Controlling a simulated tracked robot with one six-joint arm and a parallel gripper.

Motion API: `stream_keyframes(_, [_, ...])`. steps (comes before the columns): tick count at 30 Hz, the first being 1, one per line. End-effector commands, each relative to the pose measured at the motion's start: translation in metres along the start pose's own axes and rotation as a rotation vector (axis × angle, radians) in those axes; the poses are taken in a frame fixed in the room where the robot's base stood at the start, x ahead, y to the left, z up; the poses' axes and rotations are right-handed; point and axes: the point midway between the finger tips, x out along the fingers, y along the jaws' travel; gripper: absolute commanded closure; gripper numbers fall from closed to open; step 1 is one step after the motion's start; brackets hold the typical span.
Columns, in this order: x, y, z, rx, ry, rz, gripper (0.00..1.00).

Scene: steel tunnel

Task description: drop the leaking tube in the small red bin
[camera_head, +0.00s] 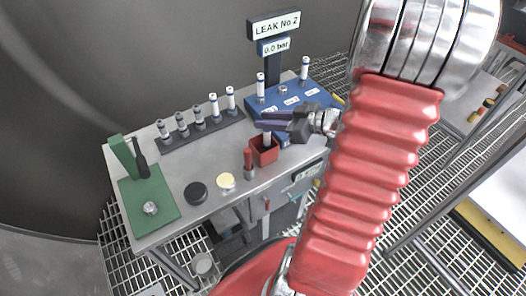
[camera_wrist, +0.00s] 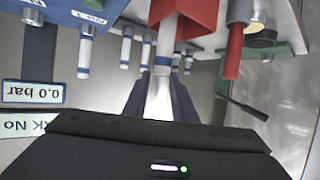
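My gripper (camera_head: 266,125) is over the small red bin (camera_head: 264,155) on the bench. In the wrist view its two dark fingers (camera_wrist: 160,95) are closed around a white tube with a blue band (camera_wrist: 166,38). The tube points down from the fingers, and its lower end is at or inside the mouth of the red bin (camera_wrist: 208,14). In the head view the tube (camera_head: 267,139) shows just below the fingers, above the bin. Its lower tip is hidden by the bin wall. A sign (camera_head: 276,25) reads LEAK No 2, with 0.0 bar below.
The blue manifold (camera_head: 318,97) holds two upright tubes; its middle port (camera_head: 283,90) is empty. A dark rack (camera_head: 205,130) with several tubes stands behind. Black and pale discs and a green mat (camera_head: 150,208) lie further left.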

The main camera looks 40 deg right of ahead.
Motion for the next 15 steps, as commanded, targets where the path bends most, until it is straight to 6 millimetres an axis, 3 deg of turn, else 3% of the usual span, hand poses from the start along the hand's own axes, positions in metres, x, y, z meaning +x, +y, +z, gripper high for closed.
stream_keyframes(6, [0.0001, -0.0001, -0.0002, 0.000, 0.000, 0.000, 0.60])
stream_keyframes(15, [-0.0011, 0.0000, -0.0002, 0.000, 0.000, 0.000, 0.60])
